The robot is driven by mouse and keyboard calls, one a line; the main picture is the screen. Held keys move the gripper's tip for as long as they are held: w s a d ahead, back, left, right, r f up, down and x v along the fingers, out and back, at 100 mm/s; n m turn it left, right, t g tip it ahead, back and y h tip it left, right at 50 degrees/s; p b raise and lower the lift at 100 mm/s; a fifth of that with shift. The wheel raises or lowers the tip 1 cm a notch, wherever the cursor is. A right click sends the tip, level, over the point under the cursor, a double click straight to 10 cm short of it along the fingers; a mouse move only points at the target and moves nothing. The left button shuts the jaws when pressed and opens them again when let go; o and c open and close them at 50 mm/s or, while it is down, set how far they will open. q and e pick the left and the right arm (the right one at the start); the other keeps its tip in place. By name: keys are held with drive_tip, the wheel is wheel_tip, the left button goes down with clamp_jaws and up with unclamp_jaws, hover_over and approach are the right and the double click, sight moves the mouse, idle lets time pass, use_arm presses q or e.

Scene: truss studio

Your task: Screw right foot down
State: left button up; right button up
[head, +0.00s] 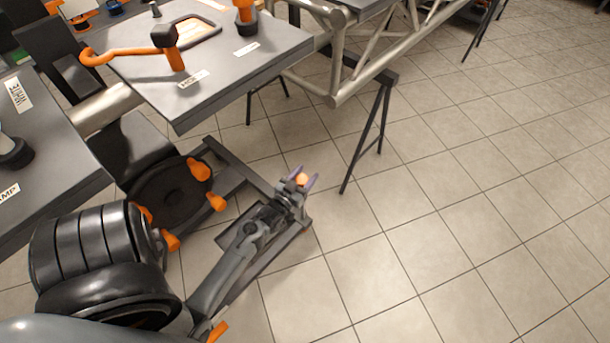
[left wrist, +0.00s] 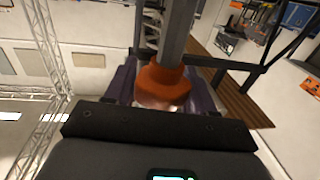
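My left gripper (head: 303,179) has purple fingers and reaches out over the floor near the middle of the head view. An orange piece (head: 301,179), which looks like a foot, sits between its fingers. In the left wrist view it is a thick orange collar (left wrist: 162,82) at the end of a grey post (left wrist: 177,35). The purple fingers (left wrist: 160,85) flank it on both sides and appear to touch it. The gripper body hides its near side. Whether it is the right foot cannot be told. My right gripper is in neither view.
A grey table (head: 225,80) with an orange-handled tool (head: 130,52) stands at the upper left. Another grey table (head: 40,160) is at the left edge. A metal truss (head: 375,75) and a black trestle leg (head: 368,140) stand behind my gripper. The tiled floor (head: 480,230) is clear on the right.

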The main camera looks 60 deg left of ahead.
use_arm(q)
drive_tip(key=shift+c, duration=1)
drive_tip(key=shift+r+m+t+h+p, duration=0.15)
drive_tip(key=shift+m+t+h+p, duration=0.15)
drive_tip(key=shift+m+h+p, duration=0.3)
drive_tip(key=shift+m+t+h+p, duration=0.3)
drive_tip(key=shift+m+h+p, duration=0.25)
drive_tip(key=shift+h, duration=0.55)
drive_tip(key=shift+d+m+h, duration=0.2)
drive_tip(key=shift+m+h, duration=0.25)
drive_tip(key=shift+h, duration=0.15)
drive_tip(key=o, duration=0.9)
drive_tip(key=shift+w, duration=0.2)
drive_tip(key=shift+o, duration=0.2)
drive_tip(key=shift+s, duration=0.1)
